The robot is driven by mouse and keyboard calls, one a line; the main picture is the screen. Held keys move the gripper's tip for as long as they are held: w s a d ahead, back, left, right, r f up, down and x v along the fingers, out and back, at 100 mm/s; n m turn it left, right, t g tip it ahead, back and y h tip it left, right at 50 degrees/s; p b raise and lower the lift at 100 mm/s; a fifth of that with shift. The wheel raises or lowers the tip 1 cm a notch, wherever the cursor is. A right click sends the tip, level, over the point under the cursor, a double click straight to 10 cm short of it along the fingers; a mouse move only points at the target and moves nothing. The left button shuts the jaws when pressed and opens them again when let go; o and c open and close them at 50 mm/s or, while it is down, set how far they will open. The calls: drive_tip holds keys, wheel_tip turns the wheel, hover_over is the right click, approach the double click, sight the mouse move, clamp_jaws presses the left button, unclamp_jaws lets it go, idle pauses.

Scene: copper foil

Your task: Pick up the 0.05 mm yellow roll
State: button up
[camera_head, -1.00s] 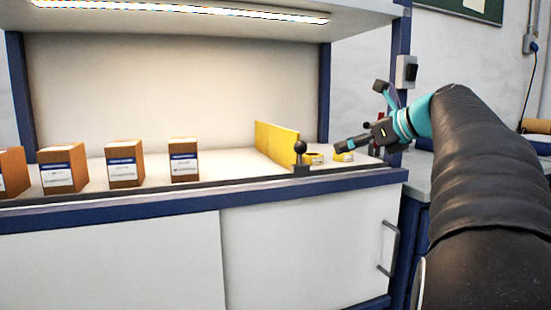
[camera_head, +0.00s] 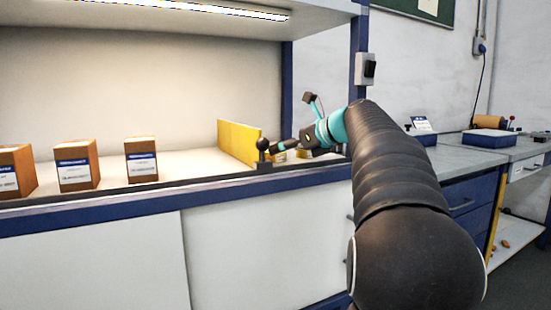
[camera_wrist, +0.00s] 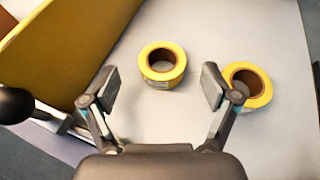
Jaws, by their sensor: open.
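Two yellow rolls with brown cores lie on the pale worktop in the wrist view. One yellow roll (camera_wrist: 162,65) lies ahead of the gap between my fingers, a little left of centre. The other yellow roll (camera_wrist: 256,84) lies to the right, partly hidden behind my right finger. No thickness marking can be read on either. My gripper (camera_wrist: 158,88) is open and empty, with its fingers on the near side of the first roll. In the head view my gripper (camera_head: 282,146) is low over the bench, right of the yellow divider, and largely hides the rolls.
A yellow divider (camera_head: 238,141) stands left of my gripper, with a black ball knob (camera_head: 263,144) at its front end. Several brown boxes (camera_head: 141,160) stand farther left. A blue post (camera_head: 358,60) rises at the right, with more benches beyond.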

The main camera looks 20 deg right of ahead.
drive_tip(key=x, duration=0.3)
drive_tip(key=shift+w+a+f, duration=0.1)
drive_tip(key=shift+w+f, duration=0.15)
drive_tip(key=shift+f, duration=0.05)
drive_tip(key=c, duration=1.3)
drive_tip(key=shift+o, duration=0.2)
drive_tip(key=shift+r, duration=0.1)
